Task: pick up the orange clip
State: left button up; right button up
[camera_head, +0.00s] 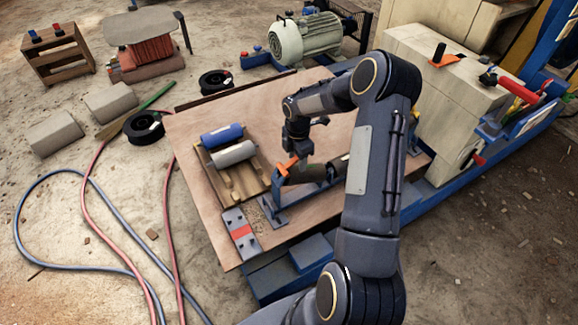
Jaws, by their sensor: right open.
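An orange clip (287,165) sits at the left end of a blue bracket (279,186) that carries a dark roller (306,173) on the wooden board. My right gripper (300,149) hangs just above and slightly right of the orange clip. Its fingers are small and dark here, and they are open; I cannot tell whether they touch the clip. My right arm covers the right end of the roller and part of the board. My left gripper is not in view.
A wooden tray (225,177) with a blue roller (221,136) and a grey roller (233,154) lies left of the bracket. A red-and-grey plate (240,233) lies at the board's front left. A pale machine block (430,105) stands right. Hoses (88,200) cross the left floor.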

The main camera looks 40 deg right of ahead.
grip_shut()
jog(key=shift+r, duration=0.15)
